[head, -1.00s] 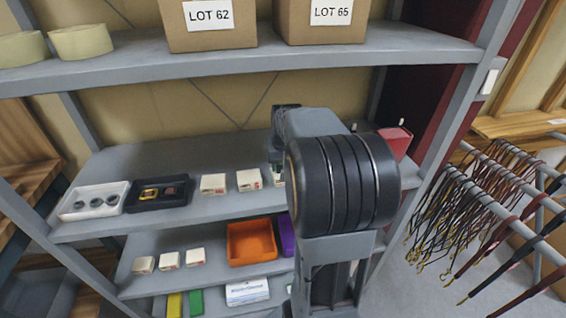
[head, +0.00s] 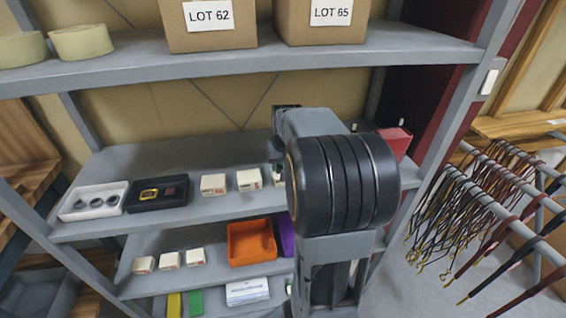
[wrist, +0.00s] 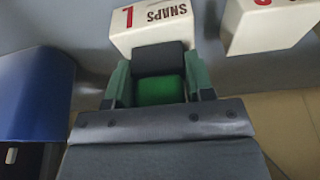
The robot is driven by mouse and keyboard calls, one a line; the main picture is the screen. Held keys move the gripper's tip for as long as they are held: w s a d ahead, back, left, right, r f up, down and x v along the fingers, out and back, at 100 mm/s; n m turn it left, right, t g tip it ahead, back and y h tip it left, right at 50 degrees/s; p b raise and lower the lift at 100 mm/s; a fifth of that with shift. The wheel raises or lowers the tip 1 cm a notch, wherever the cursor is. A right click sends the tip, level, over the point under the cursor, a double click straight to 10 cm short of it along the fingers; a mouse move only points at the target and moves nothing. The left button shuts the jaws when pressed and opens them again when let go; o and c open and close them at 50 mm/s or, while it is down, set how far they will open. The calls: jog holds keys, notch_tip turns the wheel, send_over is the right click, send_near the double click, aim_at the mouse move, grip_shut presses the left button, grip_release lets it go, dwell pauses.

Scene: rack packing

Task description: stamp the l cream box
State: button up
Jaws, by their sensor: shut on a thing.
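The L cream box (wrist: 150,27), marked "SNAPS" and a red "L", is at the top of the wrist view. In the head view a cream box (head: 277,175), partly hidden by my arm, appears to be the same one. My gripper (wrist: 158,90) has green fingers shut on a stamp (wrist: 161,60) with a dark block and a green part. The stamp's dark end is right at the box's near edge in the picture and covers part of it. I cannot tell whether it touches the box. The gripper is hidden behind my arm in the head view.
Another cream box (wrist: 268,25) stands just right of the L box in the wrist view. A blue object (wrist: 35,95) is at left there. In the head view, a black tray (head: 131,205) and a white tray (head: 66,213) sit left, and a red object (head: 397,141) right.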

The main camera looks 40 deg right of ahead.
jog(key=shift+r+p, duration=2.65)
jog(key=shift+r, duration=0.85)
jog(key=shift+s+f, duration=0.1)
